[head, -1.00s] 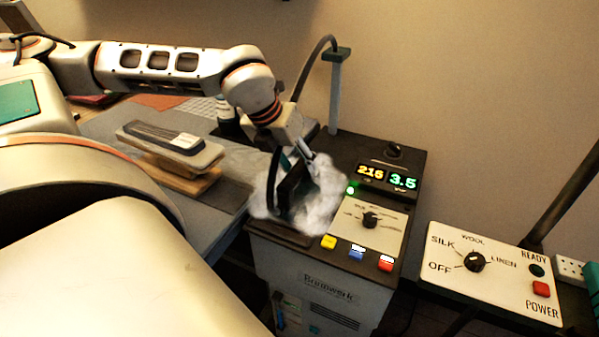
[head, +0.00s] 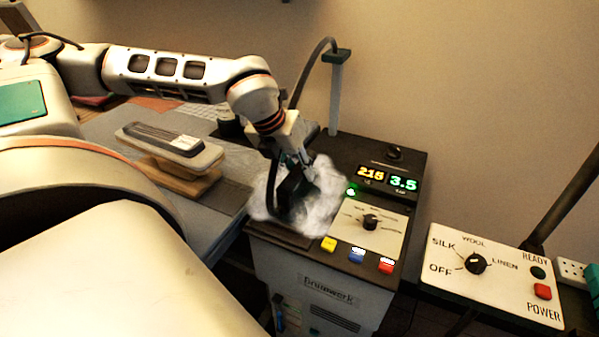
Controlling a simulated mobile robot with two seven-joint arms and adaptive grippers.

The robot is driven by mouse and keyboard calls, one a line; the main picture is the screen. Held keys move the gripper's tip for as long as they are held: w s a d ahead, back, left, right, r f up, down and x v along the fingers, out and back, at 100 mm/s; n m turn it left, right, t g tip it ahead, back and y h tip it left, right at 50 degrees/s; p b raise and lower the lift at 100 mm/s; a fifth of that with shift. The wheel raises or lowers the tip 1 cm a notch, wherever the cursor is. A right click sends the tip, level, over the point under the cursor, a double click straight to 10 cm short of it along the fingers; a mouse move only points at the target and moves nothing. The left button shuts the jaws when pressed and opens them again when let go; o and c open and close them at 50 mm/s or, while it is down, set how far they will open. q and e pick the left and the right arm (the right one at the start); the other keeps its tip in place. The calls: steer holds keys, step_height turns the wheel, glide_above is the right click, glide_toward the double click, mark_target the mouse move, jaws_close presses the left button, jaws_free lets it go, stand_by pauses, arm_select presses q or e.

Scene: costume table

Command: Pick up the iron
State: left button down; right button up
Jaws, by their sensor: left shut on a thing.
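The iron (head: 284,196) is a dark shape with a dark handle, at the left end of the steam station (head: 325,287). White steam (head: 322,196) surrounds it and hides its lower part, so I cannot tell whether it touches the rest beneath. My left gripper (head: 292,168) comes down from above and is shut on the iron, near the handle; the fingertips are partly hidden by steam and the iron's dark body. My right gripper is not in view.
The station's displays (head: 387,178) read 215 and 3.5, with a dial and coloured buttons below. A small pressing board (head: 172,160) stands left on the grey table cover. A hose post (head: 335,95) rises behind. A control box (head: 492,270) stands right.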

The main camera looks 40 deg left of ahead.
arm_select(q)
steer(key=shift+r, duration=0.15)
step_height(320, 180, up, 20)
stand_by(0.6)
